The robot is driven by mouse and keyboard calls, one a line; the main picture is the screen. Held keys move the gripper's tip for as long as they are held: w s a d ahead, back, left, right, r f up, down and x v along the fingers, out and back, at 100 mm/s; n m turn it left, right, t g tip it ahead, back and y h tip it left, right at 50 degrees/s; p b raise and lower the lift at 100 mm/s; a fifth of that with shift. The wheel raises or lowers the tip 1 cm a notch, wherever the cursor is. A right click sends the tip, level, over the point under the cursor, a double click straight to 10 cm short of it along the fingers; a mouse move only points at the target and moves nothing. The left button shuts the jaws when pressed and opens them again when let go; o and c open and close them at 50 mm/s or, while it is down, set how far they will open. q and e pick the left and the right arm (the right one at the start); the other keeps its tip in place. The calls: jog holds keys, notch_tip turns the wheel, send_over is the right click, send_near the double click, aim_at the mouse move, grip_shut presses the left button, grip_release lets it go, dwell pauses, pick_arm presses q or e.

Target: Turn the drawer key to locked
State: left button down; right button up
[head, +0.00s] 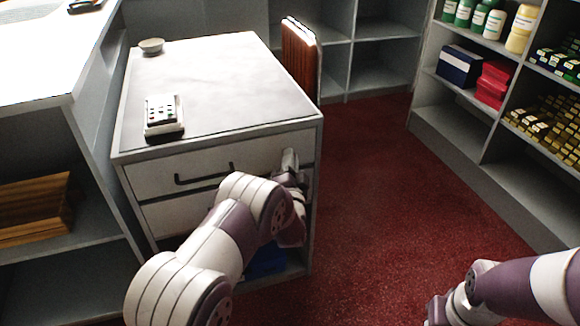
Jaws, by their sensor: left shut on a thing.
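The white drawer front (150,178) of the small cabinet is closed, with a dark bar handle (203,175). My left gripper (289,163) is at the right end of this drawer front, right of the handle. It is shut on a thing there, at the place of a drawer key. The key and lock are hidden behind the gripper and wrist, so I cannot tell which way the key is turned. My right gripper (436,310) is low at the bottom right, partly cut off by the frame edge, away from the cabinet.
A bowl (151,46) and a small white block with dark dots (162,113) stand on the cabinet top (225,75). A brown upright board (298,60) stands behind it. Shelves (465,125) with bottles and boxes line the right. Red floor (370,180) is clear between.

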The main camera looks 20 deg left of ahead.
pick_arm(q)
jog(key=shift+w+d+n+g+y+b, duration=0.15)
jog(key=shift+n+y+b, duration=1.05)
jog(key=shift+n, duration=1.35)
jog(key=shift+s+a+n+g+y+b, duration=0.1)
jog(key=shift+n+y+b, duration=1.1)
jog(key=shift+n, duration=1.3)
jog(key=shift+w+d+n+g+y+b, duration=0.15)
jog(key=shift+n+y+b, duration=1.05)
jog(key=shift+n, duration=1.35)
jog(key=shift+s+a+n, duration=0.1)
jog(key=shift+n, duration=0.3)
jog(key=c, duration=1.2)
grip_release()
